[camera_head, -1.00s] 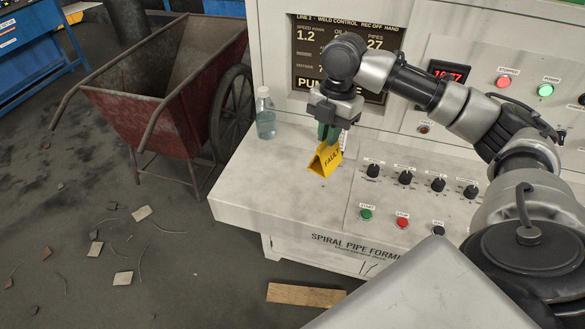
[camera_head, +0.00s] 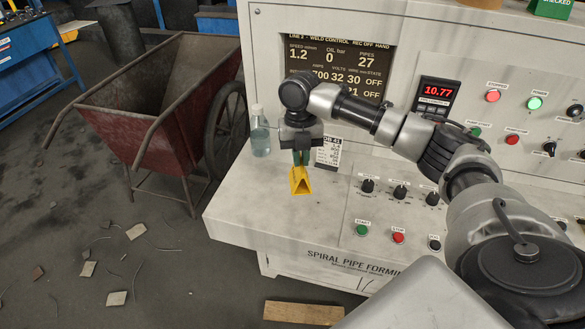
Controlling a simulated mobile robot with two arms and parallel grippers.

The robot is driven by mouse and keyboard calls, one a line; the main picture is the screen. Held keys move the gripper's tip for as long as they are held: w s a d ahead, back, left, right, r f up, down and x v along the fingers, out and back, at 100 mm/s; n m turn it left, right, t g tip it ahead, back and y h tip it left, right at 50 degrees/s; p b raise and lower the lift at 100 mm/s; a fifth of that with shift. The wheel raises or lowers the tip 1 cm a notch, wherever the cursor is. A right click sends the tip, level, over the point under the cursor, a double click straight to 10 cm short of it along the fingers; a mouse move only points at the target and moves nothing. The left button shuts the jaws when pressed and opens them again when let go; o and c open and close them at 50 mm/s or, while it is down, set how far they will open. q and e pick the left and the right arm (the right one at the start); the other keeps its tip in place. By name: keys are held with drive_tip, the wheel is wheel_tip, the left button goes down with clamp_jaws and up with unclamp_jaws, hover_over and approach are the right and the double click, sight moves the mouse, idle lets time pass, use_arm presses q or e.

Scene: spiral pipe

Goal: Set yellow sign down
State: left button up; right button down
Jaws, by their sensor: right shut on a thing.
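The small yellow sign (camera_head: 300,185) is a folded tent shape on the left part of the white console's shelf (camera_head: 250,205). My left gripper is not in view.
A clear bottle (camera_head: 260,135) stands left of the gripper. A small printed card (camera_head: 328,152) stands behind it to the right. Knobs (camera_head: 368,186) and buttons (camera_head: 362,230) sit to the right. A red wheelbarrow (camera_head: 150,120) is left of the console.

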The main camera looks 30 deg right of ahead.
sight(293, 175)
drive_tip(key=shift+w+a+f, duration=0.45)
drive_tip(key=shift+w+a, duration=0.15)
drive_tip(key=shift+f+p, duration=0.5)
drive_tip(key=shift+f, duration=1.6)
drive_tip(key=c, duration=1.2)
unclamp_jaws()
drive_tip(key=shift+f, duration=0.15)
drive_tip(key=r, duration=0.4)
drive_tip(key=w+r+b, duration=0.1)
drive_tip(key=r, duration=0.3)
drive_tip(key=r+b, duration=0.1)
drive_tip(key=r, duration=0.3)
drive_tip(key=shift+w+d+r, duration=0.1)
drive_tip(key=shift+w+d, duration=0.2)
drive_tip(key=shift+d, duration=0.05)
